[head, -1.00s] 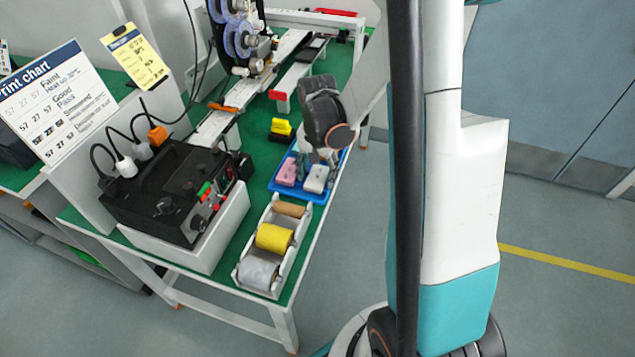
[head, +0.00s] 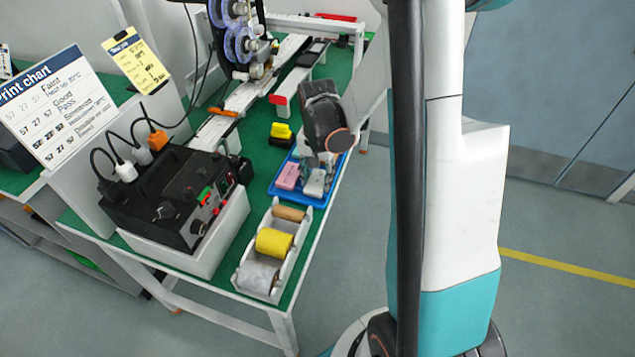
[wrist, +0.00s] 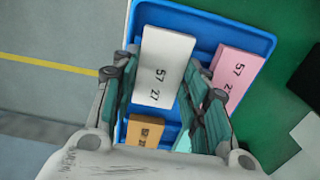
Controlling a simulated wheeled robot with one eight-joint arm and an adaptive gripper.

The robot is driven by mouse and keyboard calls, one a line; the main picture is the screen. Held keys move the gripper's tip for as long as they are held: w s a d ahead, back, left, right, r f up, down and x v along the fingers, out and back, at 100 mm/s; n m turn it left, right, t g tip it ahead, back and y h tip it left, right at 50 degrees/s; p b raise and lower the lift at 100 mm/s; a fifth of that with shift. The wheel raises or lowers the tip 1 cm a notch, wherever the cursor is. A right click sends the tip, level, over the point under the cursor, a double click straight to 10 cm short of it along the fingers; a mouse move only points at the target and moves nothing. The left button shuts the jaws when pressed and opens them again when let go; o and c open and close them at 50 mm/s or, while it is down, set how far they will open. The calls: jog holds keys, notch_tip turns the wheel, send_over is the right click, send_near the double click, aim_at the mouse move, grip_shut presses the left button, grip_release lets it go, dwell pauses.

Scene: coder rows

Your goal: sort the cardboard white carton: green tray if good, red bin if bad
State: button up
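The white carton (wrist: 167,60) lies in the blue tray (wrist: 252,32), with dark, clear "57 27" print on its top. In the head view the carton (head: 315,184) is at the right side of the blue tray (head: 308,202), partly under my gripper (head: 323,172). In the wrist view my gripper (wrist: 163,75) points down with one finger on each side of the carton. The fingers are apart and very close to its sides; firm contact cannot be seen. I cannot clearly make out a green tray or red bin.
A pink carton (wrist: 232,75) lies close to the right finger; an orange-brown carton (wrist: 145,131) is below. A print chart (head: 45,105) stands left.

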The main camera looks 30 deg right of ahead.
aim_at(317, 181)
jog(key=shift+r+p, duration=1.75)
jog(key=shift+r, duration=0.75)
